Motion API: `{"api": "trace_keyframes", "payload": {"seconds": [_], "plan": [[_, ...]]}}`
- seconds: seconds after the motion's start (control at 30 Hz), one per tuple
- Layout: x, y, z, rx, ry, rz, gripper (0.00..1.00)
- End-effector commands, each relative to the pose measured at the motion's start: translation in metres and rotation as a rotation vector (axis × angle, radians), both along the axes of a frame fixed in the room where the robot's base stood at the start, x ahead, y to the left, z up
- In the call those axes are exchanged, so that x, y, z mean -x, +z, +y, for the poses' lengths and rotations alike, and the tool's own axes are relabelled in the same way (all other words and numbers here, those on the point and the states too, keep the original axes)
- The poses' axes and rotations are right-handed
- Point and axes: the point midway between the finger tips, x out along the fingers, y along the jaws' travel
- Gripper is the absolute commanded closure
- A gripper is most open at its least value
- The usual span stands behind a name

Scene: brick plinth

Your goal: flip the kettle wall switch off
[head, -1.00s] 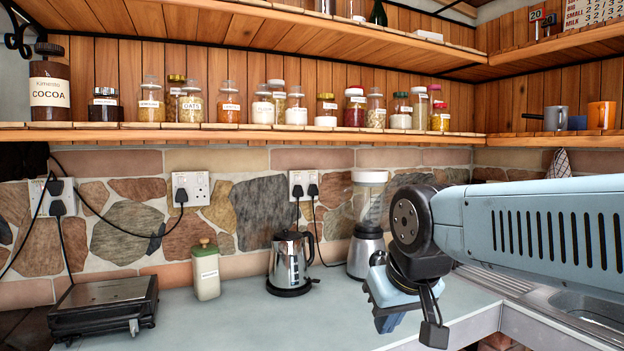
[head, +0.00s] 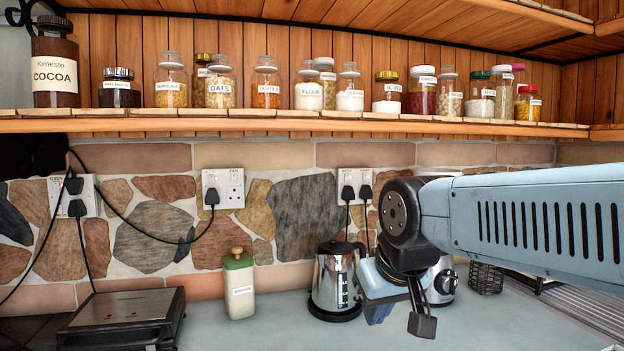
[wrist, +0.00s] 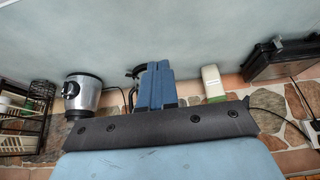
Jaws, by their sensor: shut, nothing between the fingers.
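The steel kettle (head: 335,280) stands on the counter against the stone wall. Above it is a white double socket (head: 355,180) with two black plugs in it. A second white socket plate (head: 223,188) with one plug is to its left, and another (head: 73,197) is at far left. The labels and switch positions are too small to read. My gripper (head: 378,316) is shut and empty, pointing down, to the kettle's right in the head view and below the double socket. In the wrist view its blue fingers (wrist: 158,68) are together and hide most of the kettle.
A blender base (head: 446,280) shows behind my arm. A cream canister (head: 239,285) and a black grill (head: 122,320) stand to the left. Black cords hang along the wall. The jar shelf (head: 290,126) runs above the sockets. The front counter is clear.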

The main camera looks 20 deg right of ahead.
Motion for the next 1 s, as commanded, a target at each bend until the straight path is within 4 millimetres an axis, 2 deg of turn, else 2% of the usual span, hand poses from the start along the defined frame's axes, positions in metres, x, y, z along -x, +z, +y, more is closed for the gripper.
{"api": "trace_keyframes", "payload": {"seconds": [0.43,0.57,0.6,0.67,1.0], "plan": [[0.000,0.000,0.000,0.001,0.000,-0.001,1.00],[-0.015,0.005,-0.005,0.035,0.014,-0.034,1.00],[-0.026,0.008,-0.001,0.059,0.024,-0.057,1.00],[-0.046,0.014,-0.006,0.110,0.050,-0.102,1.00],[-0.203,0.068,-0.071,0.591,0.319,-0.431,1.00]]}}
